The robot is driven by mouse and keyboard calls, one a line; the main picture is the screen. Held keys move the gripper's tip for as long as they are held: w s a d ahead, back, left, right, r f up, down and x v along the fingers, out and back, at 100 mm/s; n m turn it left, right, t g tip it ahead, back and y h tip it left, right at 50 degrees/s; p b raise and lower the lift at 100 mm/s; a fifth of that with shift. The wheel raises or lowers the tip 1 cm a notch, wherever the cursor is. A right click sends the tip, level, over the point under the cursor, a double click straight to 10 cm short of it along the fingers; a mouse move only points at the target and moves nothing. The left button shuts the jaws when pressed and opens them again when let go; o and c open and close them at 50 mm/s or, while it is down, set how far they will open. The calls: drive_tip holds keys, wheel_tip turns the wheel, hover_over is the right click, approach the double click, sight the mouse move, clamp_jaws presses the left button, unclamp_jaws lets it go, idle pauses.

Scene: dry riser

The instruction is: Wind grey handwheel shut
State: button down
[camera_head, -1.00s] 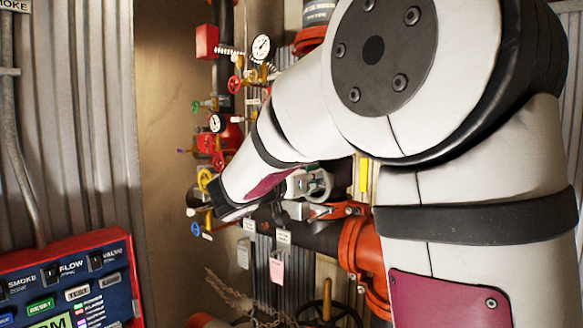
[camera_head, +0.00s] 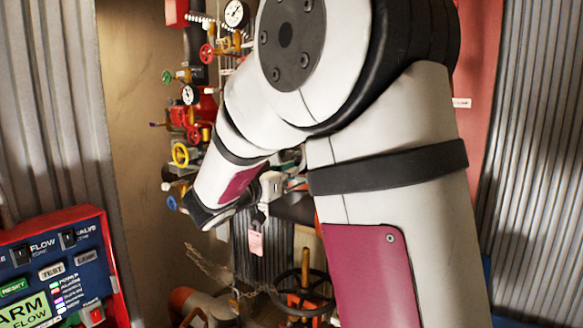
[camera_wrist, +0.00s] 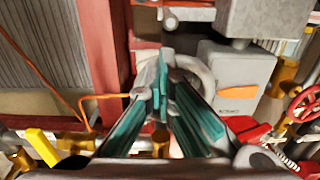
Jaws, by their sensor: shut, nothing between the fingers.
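In the wrist view, a curved grey rim (camera_wrist: 197,70), which looks like the grey handwheel, shows just beyond my fingertips and is partly covered by them. My gripper (camera_wrist: 164,88) is shut with nothing between its teal-padded fingers. Its tips lie at or close to the rim; I cannot tell whether they touch it. In the head view my arm hides the gripper's fingers and the handwheel.
A grey box (camera_wrist: 235,75) stands right of the rim, and a red handwheel (camera_wrist: 305,103) at far right. A yellow lever (camera_wrist: 42,147) is at lower left. The head view shows a black handwheel (camera_head: 303,292) below my arm and an alarm panel (camera_head: 60,265) at lower left.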

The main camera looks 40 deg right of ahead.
drive_tip(key=shift+w+d+f, duration=0.1)
drive_tip(key=shift+w+f, duration=0.2)
drive_tip(key=shift+w, duration=0.1)
drive_tip(key=shift+p+v, duration=0.3)
drive_tip(key=shift+v, duration=1.65)
drive_tip(key=shift+w+r, duration=0.1)
drive_tip(key=w+a+r+n+t+y+b, duration=0.3)
drive_tip(key=w+a+n+t+y, duration=0.35)
drive_tip(key=a+t+y, duration=0.2)
drive_tip(key=s+a+f+n+y+b, duration=0.1)
drive_tip(key=s+a+f+n+y, duration=0.2)
drive_tip(key=a+y, duration=0.6)
drive_tip(key=s+f+n+g+b, duration=0.1)
drive_tip(key=s+f+g, duration=0.3)
drive_tip(key=s+f, duration=0.4)
drive_tip(key=s+a+f+n+g+b, duration=0.1)
drive_tip(key=s+f+g, duration=0.4)
drive_tip(key=s, duration=0.8)
wheel_tip(320, 180, down, 3)
drive_tip(key=shift+s+f+n+b, duration=0.1)
drive_tip(key=shift+s+n+b, duration=0.2)
drive_tip(key=shift+n+b, duration=0.65)
